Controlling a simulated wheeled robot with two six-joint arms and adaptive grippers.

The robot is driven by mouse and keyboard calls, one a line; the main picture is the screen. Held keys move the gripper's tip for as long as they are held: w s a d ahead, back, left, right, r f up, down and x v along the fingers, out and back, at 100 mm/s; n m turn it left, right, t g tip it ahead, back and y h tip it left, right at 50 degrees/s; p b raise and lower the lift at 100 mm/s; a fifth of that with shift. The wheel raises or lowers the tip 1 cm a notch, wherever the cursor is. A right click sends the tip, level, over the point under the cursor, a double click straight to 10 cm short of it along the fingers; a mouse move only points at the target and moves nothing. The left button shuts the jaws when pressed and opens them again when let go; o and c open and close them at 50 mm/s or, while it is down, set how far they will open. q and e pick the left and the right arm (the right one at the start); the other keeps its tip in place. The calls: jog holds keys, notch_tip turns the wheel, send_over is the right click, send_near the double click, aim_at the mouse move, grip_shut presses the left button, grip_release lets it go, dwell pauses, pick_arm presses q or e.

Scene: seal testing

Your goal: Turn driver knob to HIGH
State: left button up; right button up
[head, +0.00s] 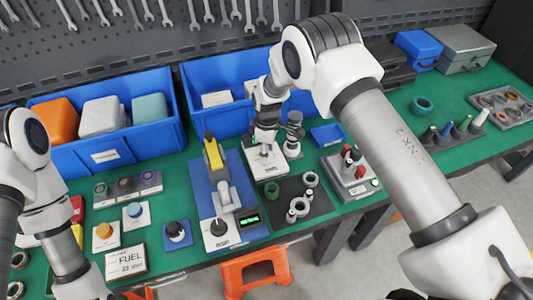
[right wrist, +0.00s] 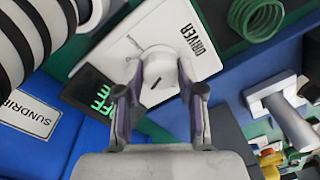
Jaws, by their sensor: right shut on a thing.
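The driver is a white box (head: 270,172) at the middle of the bench in the head view. In the right wrist view its white top panel (right wrist: 185,35) reads DRIVER, and a dark display (right wrist: 95,92) shows OFF in green. The round white driver knob (right wrist: 158,70) has a short dark pointer mark on it. My right gripper (right wrist: 157,90) is shut on the knob, one finger on each side. In the head view the right gripper (head: 265,143) covers most of the driver from above. My left arm is at the lower left; its fingers are out of view.
A blue press (head: 208,190) with a yellow top stands left of the driver. A dark mat (head: 283,208) with several rings lies in front. Blue bins (head: 160,138) stand behind, one labelled SUNDRIES. A grey block (head: 345,190) with red-topped parts is to the right.

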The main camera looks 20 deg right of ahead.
jog(key=m+b, duration=0.1)
jog(key=m, duration=0.3)
jog(key=shift+m+b, duration=0.3)
jog(key=m+b, duration=0.1)
jog(key=m, duration=0.4)
jog(key=shift+m+t, duration=0.3)
jog(key=m+b, duration=0.1)
jog(key=m, duration=0.9)
jog(key=o, duration=1.1)
jog(key=shift+b, duration=0.3)
jog(key=shift+o, duration=0.2)
jog(key=shift+r, duration=0.1)
notch_tip(320, 180, up, 12)
jog(key=shift+s+d, duration=0.15)
jog(key=shift+s, duration=0.1)
